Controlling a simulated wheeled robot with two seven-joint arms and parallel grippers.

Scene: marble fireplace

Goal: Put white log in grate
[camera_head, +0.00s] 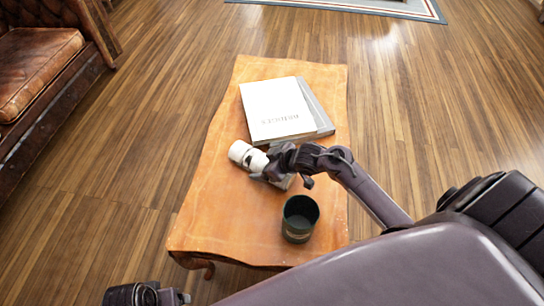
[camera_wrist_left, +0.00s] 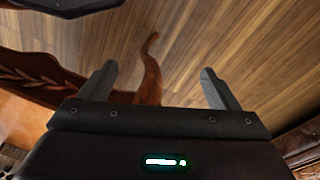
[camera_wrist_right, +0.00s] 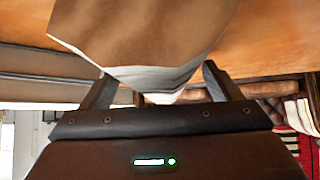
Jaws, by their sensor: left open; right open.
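The white log (camera_head: 246,156) is a short pale cylinder over the orange-brown table, below the white book. My right gripper (camera_head: 268,174) is at the log's right end, partly hiding it. In the right wrist view, a brown, white-edged piece (camera_wrist_right: 150,40), apparently the log, reaches between the open fingers (camera_wrist_right: 157,78); I cannot tell whether they touch it. My left gripper (camera_head: 146,294) is low at the left of the head view, off the table. Its fingers (camera_wrist_left: 158,72) are open and empty in the left wrist view. The grate is not in view.
The low table (camera_head: 205,215) carries a white book (camera_head: 275,108) on a grey one and a dark cup (camera_head: 299,222) near my right forearm. A brown leather sofa (camera_head: 40,70) stands at the left. A rug (camera_head: 370,8) lies at the top. Wood floor is clear around.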

